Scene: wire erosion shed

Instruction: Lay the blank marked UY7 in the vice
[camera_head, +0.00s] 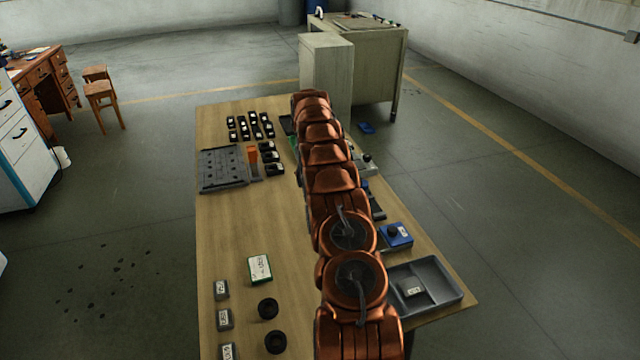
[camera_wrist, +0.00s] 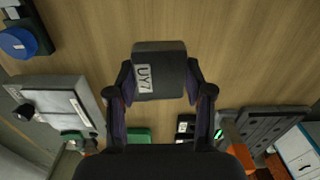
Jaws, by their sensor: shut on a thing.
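The blank marked UY7 (camera_wrist: 160,72) is a dark grey block with a white label. In the wrist view my gripper (camera_wrist: 160,84) is shut on it, one finger at each side. Bare wood shows around the blank; its height above the table is hard to judge. In the head view my copper-coloured arm hides the gripper and this blank. A pale grey device with a black knob (camera_wrist: 70,100) lies left of my gripper in the wrist view. I cannot tell for certain whether it is the vice.
Several labelled blanks (camera_head: 222,289) stand at the table's near left, by a green-edged card (camera_head: 259,269) and black rings (camera_head: 268,308). A grey tray (camera_head: 455,291) and blue box (camera_head: 399,241) stand right. A holed grey plate (camera_head: 222,180) lies far left. The left middle is clear.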

